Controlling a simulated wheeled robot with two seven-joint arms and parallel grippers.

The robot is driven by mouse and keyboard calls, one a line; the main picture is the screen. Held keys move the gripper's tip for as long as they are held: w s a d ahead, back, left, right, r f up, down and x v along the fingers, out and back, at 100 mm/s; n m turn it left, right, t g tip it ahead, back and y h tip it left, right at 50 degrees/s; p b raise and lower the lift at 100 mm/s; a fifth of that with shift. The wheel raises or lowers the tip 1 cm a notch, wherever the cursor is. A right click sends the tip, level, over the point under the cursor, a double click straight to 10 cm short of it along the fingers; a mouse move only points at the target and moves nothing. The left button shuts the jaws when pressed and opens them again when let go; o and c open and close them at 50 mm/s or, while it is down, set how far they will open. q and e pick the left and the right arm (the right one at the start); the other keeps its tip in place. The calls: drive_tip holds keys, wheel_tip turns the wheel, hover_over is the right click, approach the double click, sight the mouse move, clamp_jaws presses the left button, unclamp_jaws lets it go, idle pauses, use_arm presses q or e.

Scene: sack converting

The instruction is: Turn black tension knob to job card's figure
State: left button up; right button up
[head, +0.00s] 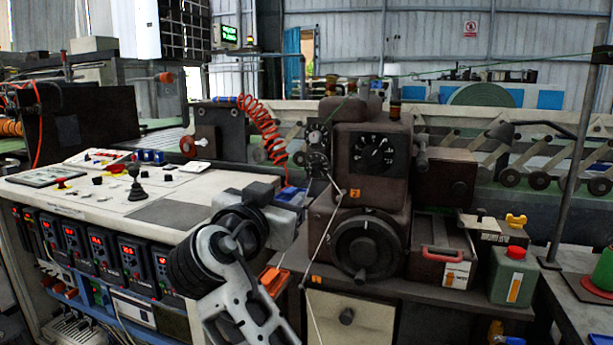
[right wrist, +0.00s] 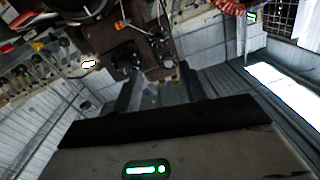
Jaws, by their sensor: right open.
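A dark machine head (head: 340,185) stands right of centre in the head view, with a round dial (head: 374,154) and a large black handwheel (head: 365,248) below it. Small black round knobs (head: 318,163) sit on its left side; I cannot tell for certain which is the tension knob. My right gripper (head: 292,194) is open just left of and below these knobs, apart from them as far as I can see. In the right wrist view its two fingers (right wrist: 161,90) are spread with nothing between them, and the dark machine lies beyond. I cannot make out the job card's figure. My left gripper is out of view.
A pale control console (head: 180,185) with a black joystick (head: 136,185) fills the left. An orange coiled hose (head: 263,128) hangs behind my right gripper. A toolbox (head: 442,250) and a green can (head: 512,275) stand right of the machine. A thin strand runs down the machine's front.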

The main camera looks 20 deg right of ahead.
sight(313, 169)
drive_tip(key=p+x, duration=0.2)
drive_tip(key=x, duration=1.3)
drive_tip(key=shift+w+d+p, duration=0.1)
drive_tip(key=shift+d+p, duration=0.15)
drive_tip(key=shift+p, duration=0.1)
clamp_jaws()
